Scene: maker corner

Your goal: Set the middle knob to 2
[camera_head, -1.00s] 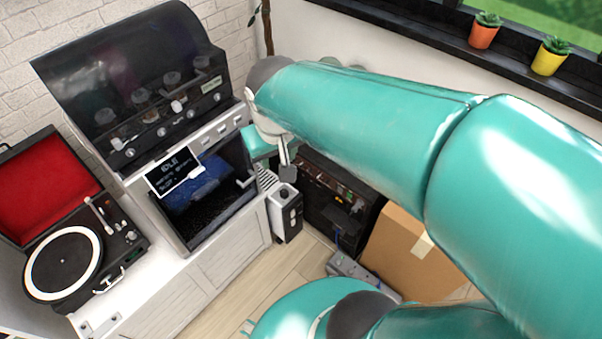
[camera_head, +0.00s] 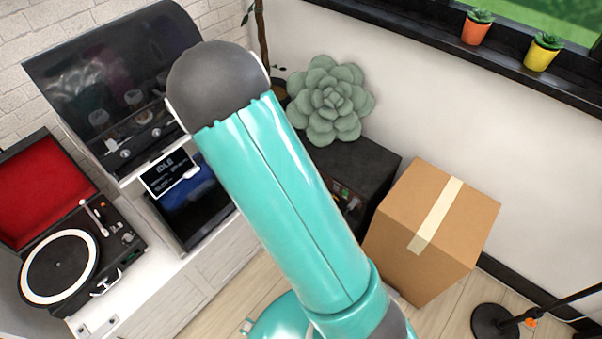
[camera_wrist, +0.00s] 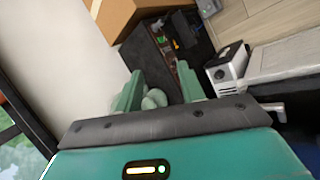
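The dark-hooded machine (camera_head: 110,75) stands at the left in the head view. Small knobs line its front panel, with one knob (camera_head: 125,154) visible near the left end. My arm covers the right part of the panel, so I cannot tell which knob is the middle one or read any setting. My gripper (camera_wrist: 158,85) shows in the wrist view with its two teal fingers apart and nothing between them. It points toward the dark cabinet and pale green plant, away from the panel. In the head view the gripper is hidden behind my arm.
A screen reading IDLE (camera_head: 170,172) sits below the panel. A record player (camera_head: 65,265) is at the lower left. A green succulent (camera_head: 330,100) stands on a black cabinet (camera_head: 365,160), beside a cardboard box (camera_head: 430,225). A white device (camera_wrist: 226,65) shows in the wrist view.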

